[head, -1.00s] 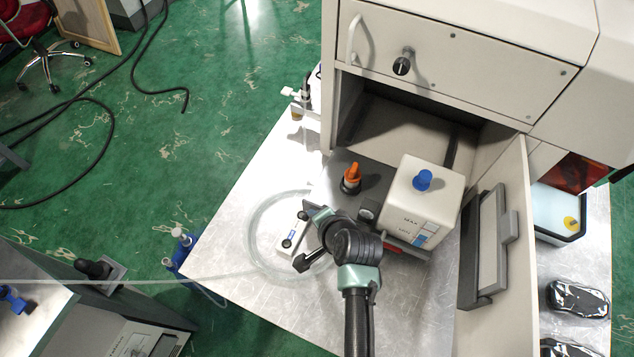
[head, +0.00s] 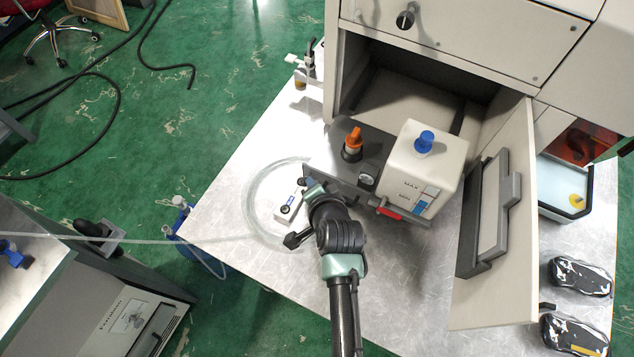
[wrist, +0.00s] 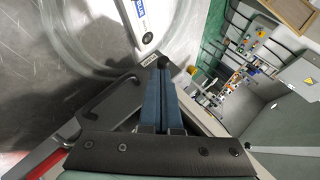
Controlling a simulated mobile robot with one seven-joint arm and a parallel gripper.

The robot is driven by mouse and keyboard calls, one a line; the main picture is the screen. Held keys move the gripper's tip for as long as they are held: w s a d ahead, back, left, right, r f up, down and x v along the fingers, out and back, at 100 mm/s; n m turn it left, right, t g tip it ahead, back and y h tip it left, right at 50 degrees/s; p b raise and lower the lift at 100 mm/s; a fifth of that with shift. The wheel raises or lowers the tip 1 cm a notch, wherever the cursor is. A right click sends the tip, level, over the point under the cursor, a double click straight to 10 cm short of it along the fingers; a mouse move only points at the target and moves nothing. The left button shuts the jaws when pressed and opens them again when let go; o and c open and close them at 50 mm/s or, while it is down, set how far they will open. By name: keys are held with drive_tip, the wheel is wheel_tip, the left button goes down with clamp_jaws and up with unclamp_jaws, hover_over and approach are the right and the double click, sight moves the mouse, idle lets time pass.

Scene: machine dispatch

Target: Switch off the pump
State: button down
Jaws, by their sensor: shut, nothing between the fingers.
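The pump is a white box (head: 428,172) with a blue knob (head: 425,141) on top. It stands on a grey base by the open cabinet. On that base are an orange valve (head: 353,142), a round gauge (head: 367,178) and a red lever (head: 389,209). A small white box (head: 289,207) with a blue label and black details lies on the metal table, within a coil of clear tube. It also shows in the wrist view (wrist: 136,22). My gripper (head: 307,182) is shut and empty beside this small box; its fingers (wrist: 163,72) end near the box's edge. Contact cannot be told.
The cabinet door (head: 505,240) stands open to the right of the pump. A clear tube (head: 265,175) loops on the table left of my arm. Bare table (head: 410,290) shows at the front.

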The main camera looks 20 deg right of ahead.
drive_tip(key=f+t+h+b, duration=0.1)
drive_tip(key=b, duration=0.1)
drive_tip(key=n+t+h+b, duration=0.1)
drive_tip(key=b, duration=0.1)
drive_tip(key=a+f+t+b, duration=0.1)
drive_tip(key=b, duration=0.1)
drive_tip(key=shift+s+f+n+h, duration=0.3)
drive_tip(key=shift+s+f+h, duration=0.05)
drive_tip(key=shift+h, duration=0.05)
drive_tip(key=shift+r, duration=0.35)
drive_tip(key=shift+r+p, duration=0.65)
drive_tip(key=shift+p, duration=0.2)
